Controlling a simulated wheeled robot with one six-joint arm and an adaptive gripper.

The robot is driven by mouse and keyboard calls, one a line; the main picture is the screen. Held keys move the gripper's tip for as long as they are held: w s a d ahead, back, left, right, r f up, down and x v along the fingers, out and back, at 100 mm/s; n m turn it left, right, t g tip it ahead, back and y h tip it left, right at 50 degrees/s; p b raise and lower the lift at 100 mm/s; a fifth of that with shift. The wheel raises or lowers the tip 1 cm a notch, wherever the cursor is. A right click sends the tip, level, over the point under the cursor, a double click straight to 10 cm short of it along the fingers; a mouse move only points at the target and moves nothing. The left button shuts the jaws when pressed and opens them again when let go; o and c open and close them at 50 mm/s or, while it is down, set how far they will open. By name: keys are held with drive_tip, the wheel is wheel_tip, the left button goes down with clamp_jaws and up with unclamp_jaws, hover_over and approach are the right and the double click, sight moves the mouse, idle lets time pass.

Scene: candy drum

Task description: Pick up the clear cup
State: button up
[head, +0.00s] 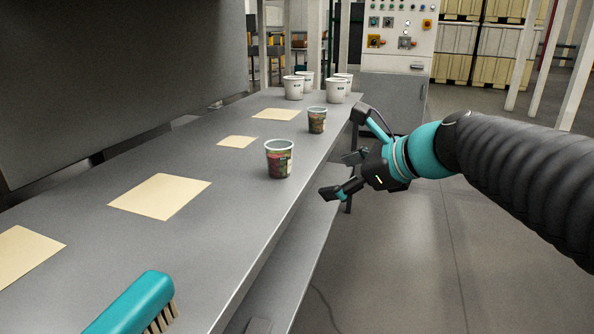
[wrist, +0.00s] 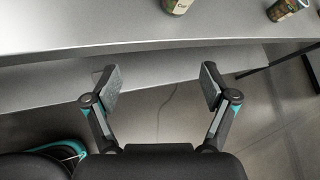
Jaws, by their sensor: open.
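Two small cups with dark red and green patterned sides and pale rims stand upright on the grey table: a nearer one (head: 279,158) and a farther one (head: 317,120). They look see-through with coloured contents or print; I cannot tell which is the clear cup. In the wrist view, the nearer cup (wrist: 178,5) is cut off by the top edge, and the farther cup (wrist: 283,9) is at the upper right. My gripper (head: 345,155) is open and empty, off the table's right edge, apart from both cups. Its fingers (wrist: 160,78) are spread in the wrist view.
Several white cups (head: 336,91) stand at the table's far end. Beige sheets (head: 160,196) lie along the table (head: 222,185). A teal brush (head: 132,303) is at the near edge. A lower shelf (head: 290,270) runs under the tabletop. A control cabinet (head: 393,75) stands behind.

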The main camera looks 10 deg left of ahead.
sight(287, 159)
drive_tip(key=w+a+m, duration=0.1)
drive_tip(key=w+a, duration=0.1)
drive_tip(key=a, duration=0.1)
drive_tip(key=w+a+m+y+b, duration=0.1)
drive_tip(key=w+a, duration=0.2)
drive_tip(key=a, duration=0.1)
drive_tip(key=w+a+f+m+y, duration=0.1)
drive_tip(key=w+a, duration=0.1)
drive_tip(key=a, duration=0.1)
drive_tip(key=shift+w+a+m, duration=0.15)
drive_tip(key=shift+a+m, duration=0.25)
drive_tip(key=shift+w+b+x, duration=0.2)
drive_tip(key=shift+b+x, duration=0.4)
drive_tip(key=shift+x, duration=2.05)
drive_tip(key=shift+d+f, duration=0.1)
drive_tip(key=shift+d, duration=0.1)
drive_tip(key=c, duration=1.3)
